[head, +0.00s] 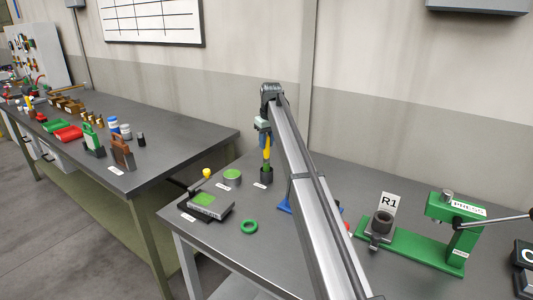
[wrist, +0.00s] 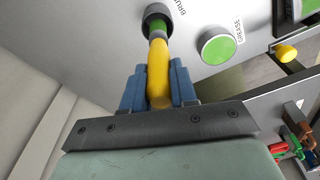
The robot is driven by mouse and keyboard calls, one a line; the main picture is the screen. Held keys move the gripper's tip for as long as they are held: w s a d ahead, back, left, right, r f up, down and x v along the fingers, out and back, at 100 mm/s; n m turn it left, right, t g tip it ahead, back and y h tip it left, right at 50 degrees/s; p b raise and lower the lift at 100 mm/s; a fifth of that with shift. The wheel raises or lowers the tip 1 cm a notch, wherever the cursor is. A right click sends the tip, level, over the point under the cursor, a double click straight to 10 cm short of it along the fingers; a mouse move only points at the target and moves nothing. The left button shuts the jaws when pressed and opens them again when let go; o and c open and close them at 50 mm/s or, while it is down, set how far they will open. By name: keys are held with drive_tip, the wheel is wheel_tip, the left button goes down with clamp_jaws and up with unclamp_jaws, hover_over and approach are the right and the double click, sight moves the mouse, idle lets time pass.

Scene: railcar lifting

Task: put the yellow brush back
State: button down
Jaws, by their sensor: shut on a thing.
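The yellow brush (head: 267,141) is upright in my gripper (head: 263,128), with its lower end at the mouth of a dark round cup (head: 266,175) on the near bench. In the wrist view, the blue fingers of my gripper (wrist: 158,85) are shut on either side of the brush's yellow handle (wrist: 158,60). A grey band and a green part of the brush lie past the handle, at the opening of the dark cup (wrist: 154,14). How deep the tip sits in the cup is hidden.
A green-topped grease tin (head: 232,175) stands left of the cup, and shows in the wrist view (wrist: 216,46). A plate with a yellow-knobbed lever (head: 208,205) and a green ring (head: 249,226) lie nearer. A green press (head: 440,235) stands at the right.

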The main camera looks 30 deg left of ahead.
sight(267, 158)
drive_tip(key=shift+f, duration=2.25)
drive_tip(key=c, duration=0.9)
unclamp_jaws()
drive_tip(key=r, duration=0.4)
drive_tip(key=d+r, duration=0.1)
drive_tip(key=r, duration=0.7)
drive_tip(key=shift+s+d+r, duration=0.15)
drive_tip(key=shift+s+d, duration=0.15)
drive_tip(key=shift+d, duration=0.05)
